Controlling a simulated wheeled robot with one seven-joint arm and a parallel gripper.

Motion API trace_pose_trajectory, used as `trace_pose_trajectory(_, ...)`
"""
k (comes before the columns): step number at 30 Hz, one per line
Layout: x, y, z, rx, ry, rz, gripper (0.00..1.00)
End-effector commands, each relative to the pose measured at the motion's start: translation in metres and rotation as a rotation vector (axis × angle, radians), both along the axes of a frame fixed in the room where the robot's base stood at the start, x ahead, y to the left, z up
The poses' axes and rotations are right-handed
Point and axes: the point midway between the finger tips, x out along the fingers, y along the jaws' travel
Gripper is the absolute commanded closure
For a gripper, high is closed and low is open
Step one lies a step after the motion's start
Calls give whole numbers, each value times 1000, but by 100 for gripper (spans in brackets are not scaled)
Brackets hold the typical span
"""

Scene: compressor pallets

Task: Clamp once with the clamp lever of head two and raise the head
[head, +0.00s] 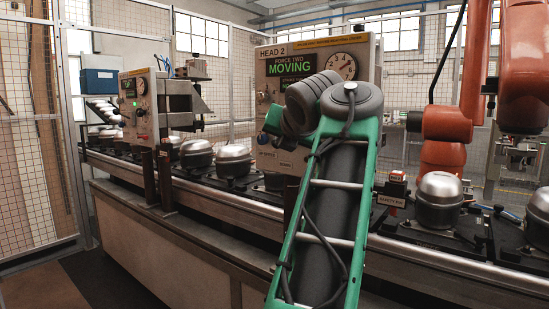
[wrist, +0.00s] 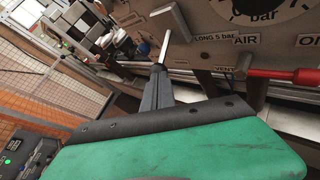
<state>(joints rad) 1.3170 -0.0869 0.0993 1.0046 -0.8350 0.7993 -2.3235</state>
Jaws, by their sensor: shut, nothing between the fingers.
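The head two panel (head: 300,62) stands in mid-picture in the head view, partly behind my green arm. Its green display (head: 291,66) reads "FORCE TWO MOVING". Its round gauge (head: 345,66) is at the upper right. In the wrist view the panel fills the top right, with the gauge edge (wrist: 265,12) and labels "LONG 5 bar", "AIR" and "VENT". A silver lever (wrist: 166,42) runs down from a grey block. My shut gripper (wrist: 158,72) is at the lower end of this lever; I cannot tell whether they touch. A red handle (wrist: 290,76) sits at the right.
Silver domed compressors (head: 234,160) stand on pallets along the conveyor (head: 245,202). Another panel (head: 139,105) stands to the left. An orange robot arm (head: 447,122) is at the right, above a compressor (head: 439,198). Mesh fencing encloses the cell.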

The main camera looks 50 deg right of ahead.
Motion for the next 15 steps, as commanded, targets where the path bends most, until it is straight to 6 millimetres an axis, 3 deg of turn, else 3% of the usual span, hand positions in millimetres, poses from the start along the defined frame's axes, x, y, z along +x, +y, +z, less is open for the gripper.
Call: trace_pose_trajectory(15, 2, 2, 21, 1, 1, 6, 100)
